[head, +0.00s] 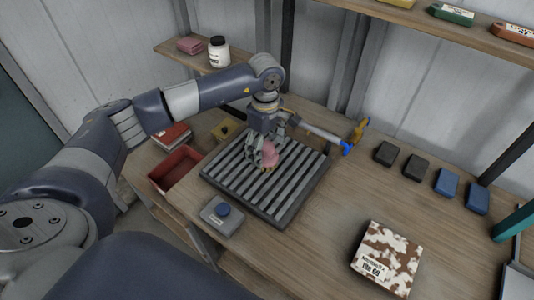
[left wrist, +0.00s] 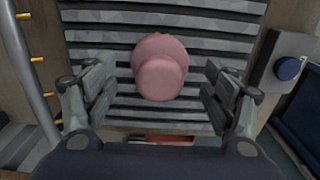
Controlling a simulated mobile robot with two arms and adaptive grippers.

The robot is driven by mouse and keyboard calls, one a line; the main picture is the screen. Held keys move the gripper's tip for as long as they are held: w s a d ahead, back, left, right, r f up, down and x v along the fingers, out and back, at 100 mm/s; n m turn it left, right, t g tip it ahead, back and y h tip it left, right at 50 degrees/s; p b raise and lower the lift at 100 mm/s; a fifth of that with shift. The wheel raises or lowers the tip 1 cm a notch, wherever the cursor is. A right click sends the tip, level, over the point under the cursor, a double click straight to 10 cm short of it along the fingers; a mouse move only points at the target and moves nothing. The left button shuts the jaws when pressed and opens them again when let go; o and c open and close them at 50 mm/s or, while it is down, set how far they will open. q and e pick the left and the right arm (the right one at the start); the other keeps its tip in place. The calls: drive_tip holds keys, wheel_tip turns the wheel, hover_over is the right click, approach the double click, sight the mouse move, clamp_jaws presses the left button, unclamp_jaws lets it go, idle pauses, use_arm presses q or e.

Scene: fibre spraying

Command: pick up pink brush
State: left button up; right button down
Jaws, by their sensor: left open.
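The pink brush (head: 268,155) stands on the grey slatted rack (head: 302,187) on the workbench. In the left wrist view the brush (left wrist: 160,66) shows as two stacked round pink shapes, seen from above, with slats (left wrist: 110,15) behind it. My left gripper (head: 263,158) is right over the rack at the brush. In the left wrist view its two fingers (left wrist: 159,98) are apart, one on each side of the brush, with a gap on both sides. The lower part of the brush is mostly hidden. My right gripper is not in view.
A grey box with a blue button (head: 222,211) sits at the rack's front left, and a red tray (head: 176,168) lies left of it. A metal rod with a blue and yellow end (head: 350,140) is behind the rack. A brown-and-white box (head: 387,258) stands right; bench between is clear.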

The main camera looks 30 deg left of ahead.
sight(267, 155)
use_arm(q)
wheel_tip(267, 155, down, 3)
drive_tip(key=shift+d+f+p, duration=0.1)
drive_tip(key=shift+p, duration=0.5)
drive_tip(key=shift+f, duration=0.2)
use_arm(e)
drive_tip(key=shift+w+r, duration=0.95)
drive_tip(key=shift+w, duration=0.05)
use_arm(q)
drive_tip(key=c, duration=1.2)
drive_tip(key=shift+o, duration=0.2)
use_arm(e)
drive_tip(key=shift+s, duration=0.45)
use_arm(q)
drive_tip(key=shift+r, duration=0.1)
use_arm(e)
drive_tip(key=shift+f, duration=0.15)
